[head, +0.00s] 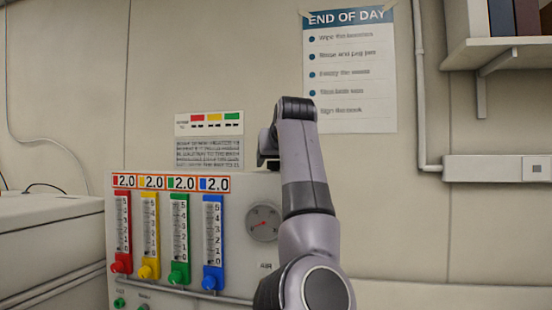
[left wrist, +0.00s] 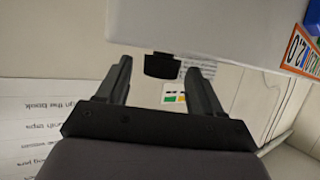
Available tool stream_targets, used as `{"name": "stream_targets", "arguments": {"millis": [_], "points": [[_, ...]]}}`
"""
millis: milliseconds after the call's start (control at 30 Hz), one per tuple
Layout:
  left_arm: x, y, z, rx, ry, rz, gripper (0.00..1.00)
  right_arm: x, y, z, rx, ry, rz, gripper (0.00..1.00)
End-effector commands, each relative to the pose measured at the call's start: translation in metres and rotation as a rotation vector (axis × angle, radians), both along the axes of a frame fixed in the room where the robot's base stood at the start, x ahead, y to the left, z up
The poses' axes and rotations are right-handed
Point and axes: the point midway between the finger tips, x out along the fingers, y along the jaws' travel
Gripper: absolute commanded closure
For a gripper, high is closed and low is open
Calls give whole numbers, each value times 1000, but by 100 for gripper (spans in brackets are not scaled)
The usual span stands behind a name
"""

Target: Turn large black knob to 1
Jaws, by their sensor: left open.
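My left gripper (left wrist: 158,68) is open in the left wrist view, with its two dark fingers apart. A black knob-like part (left wrist: 163,66) shows between the fingertips, at the edge of the pale box. I cannot tell whether the fingers touch it, and no number or pointer on it can be read. In the head view my left arm rises in front of the flow-meter box (head: 180,300), its fingers not clearly visible. The arm covers the box's right part, and no large black knob shows there. My right gripper is in neither view.
Red (head: 122,230), yellow (head: 148,235), green (head: 179,240) and blue (head: 212,240) flow meters stand on the box front, each labelled 2.0. A round gauge (head: 263,222) sits beside my arm. A poster (head: 349,70) hangs behind; a shelf (head: 495,52) is upper right.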

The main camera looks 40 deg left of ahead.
Motion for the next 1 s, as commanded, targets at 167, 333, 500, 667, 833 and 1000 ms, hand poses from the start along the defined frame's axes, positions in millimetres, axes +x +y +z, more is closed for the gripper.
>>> {"name": "stream_targets", "arguments": {"millis": [167,333,500,667,833,1000], "points": [[0,0,0,0,0,0,79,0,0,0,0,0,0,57],[0,0,0,0,1,2,89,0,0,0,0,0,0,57],[1,-1,1,3,5,59,89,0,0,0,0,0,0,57],[3,-2,2,3,4,163,89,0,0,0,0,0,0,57],[4,-3,3,2,1,248,89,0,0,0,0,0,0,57],[6,-5,5,4,-3,308,89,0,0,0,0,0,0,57]]}}
